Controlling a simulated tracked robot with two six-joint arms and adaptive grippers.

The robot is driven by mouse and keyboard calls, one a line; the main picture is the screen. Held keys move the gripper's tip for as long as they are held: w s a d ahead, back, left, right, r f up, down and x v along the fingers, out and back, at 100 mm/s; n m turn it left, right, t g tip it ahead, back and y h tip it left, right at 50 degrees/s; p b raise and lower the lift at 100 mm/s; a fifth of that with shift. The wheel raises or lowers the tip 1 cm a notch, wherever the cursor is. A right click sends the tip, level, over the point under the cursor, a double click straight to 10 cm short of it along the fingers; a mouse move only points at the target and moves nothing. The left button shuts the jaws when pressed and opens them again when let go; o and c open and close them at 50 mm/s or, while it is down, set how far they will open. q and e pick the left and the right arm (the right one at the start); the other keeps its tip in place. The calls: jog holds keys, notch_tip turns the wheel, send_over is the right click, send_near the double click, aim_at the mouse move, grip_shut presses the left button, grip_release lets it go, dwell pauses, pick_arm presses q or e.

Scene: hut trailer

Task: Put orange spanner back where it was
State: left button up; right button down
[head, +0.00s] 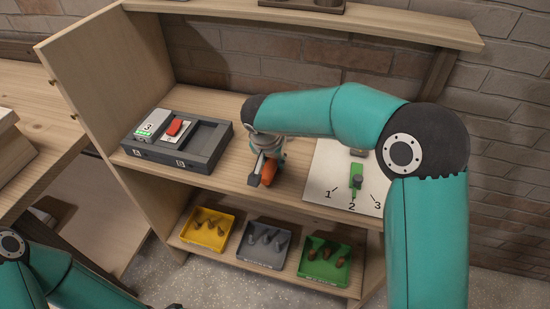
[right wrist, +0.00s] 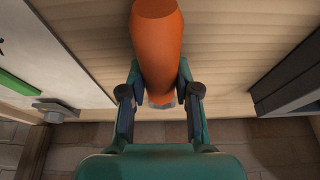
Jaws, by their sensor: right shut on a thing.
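The orange spanner (head: 269,173) is held in my right gripper (head: 263,166) above the middle shelf, between the grey tray and the white board. In the right wrist view, its rounded orange end (right wrist: 158,45) stands between the two fingers of the right gripper (right wrist: 160,95), which are closed against its sides. The rest of the spanner is hidden.
The white board (head: 325,170) at right is marked 1, 2, 3, with a green piece (head: 357,177) above 2. On the lower shelf stand yellow (head: 190,238), grey (head: 245,251) and green (head: 307,268) bins with small parts. The upper shelf (head: 400,27) overhangs the back.

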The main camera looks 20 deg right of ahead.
jog(key=c, duration=0.8)
grip_release()
jog(key=shift+c, duration=0.2)
jog(key=shift+r, duration=0.1)
jog(key=v, duration=1.2)
jog(key=shift+d, duration=0.1)
